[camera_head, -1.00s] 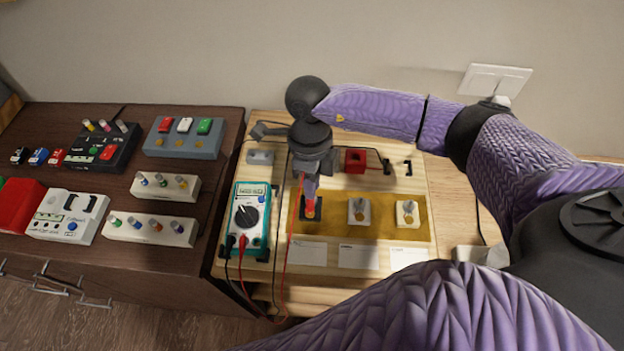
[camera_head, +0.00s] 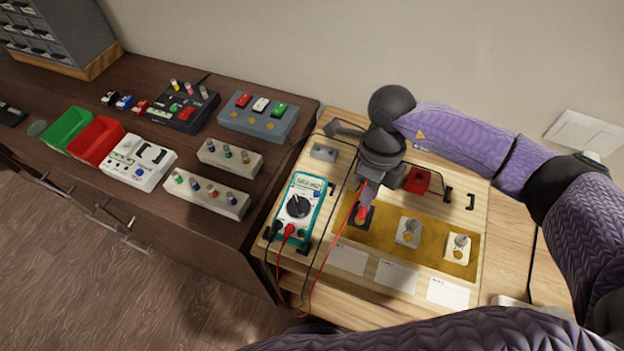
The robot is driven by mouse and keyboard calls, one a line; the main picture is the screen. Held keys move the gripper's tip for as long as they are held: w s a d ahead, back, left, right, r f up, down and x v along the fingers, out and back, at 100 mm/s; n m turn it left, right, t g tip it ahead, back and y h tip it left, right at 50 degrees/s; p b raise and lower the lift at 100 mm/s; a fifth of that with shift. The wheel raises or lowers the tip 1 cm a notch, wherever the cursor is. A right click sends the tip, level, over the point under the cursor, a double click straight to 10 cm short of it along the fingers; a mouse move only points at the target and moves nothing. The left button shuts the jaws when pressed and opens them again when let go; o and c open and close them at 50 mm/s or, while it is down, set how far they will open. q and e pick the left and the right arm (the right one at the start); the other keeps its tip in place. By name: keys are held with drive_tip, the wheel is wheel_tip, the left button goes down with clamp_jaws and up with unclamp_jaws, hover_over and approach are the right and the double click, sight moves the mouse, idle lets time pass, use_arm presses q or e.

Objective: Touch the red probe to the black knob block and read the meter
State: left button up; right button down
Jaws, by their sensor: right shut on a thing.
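My right gripper (camera_head: 369,186) points down over the tan mat and is shut on the red probe (camera_head: 363,209). The probe's tip is at the black knob block (camera_head: 369,221), at the left end of the mat. The gripper and probe partly cover this block, and I cannot tell whether the tip touches it. The teal meter (camera_head: 281,217) lies left of the mat, with a dial and a lit display whose digits are too small to read. Red and black leads run from its lower end. My left gripper is out of view.
Two pale knob blocks (camera_head: 408,232) (camera_head: 458,248) sit on the tan mat (camera_head: 432,252), right of the probe. White cards (camera_head: 397,276) lie in front. A red block (camera_head: 424,181) stands behind. The dark bench (camera_head: 228,232) at left holds pedals, switch blocks and bins.

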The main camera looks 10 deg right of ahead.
idle(0.6)
drive_tip(key=p+v, duration=0.1)
drive_tip(key=v, duration=0.1)
drive_tip(key=p+v, duration=0.2)
drive_tip(key=s+p+v, duration=0.1)
drive_tip(key=p+v, duration=0.1)
drive_tip(key=shift+a+r, duration=0.2)
drive_tip(key=shift+f, duration=0.15)
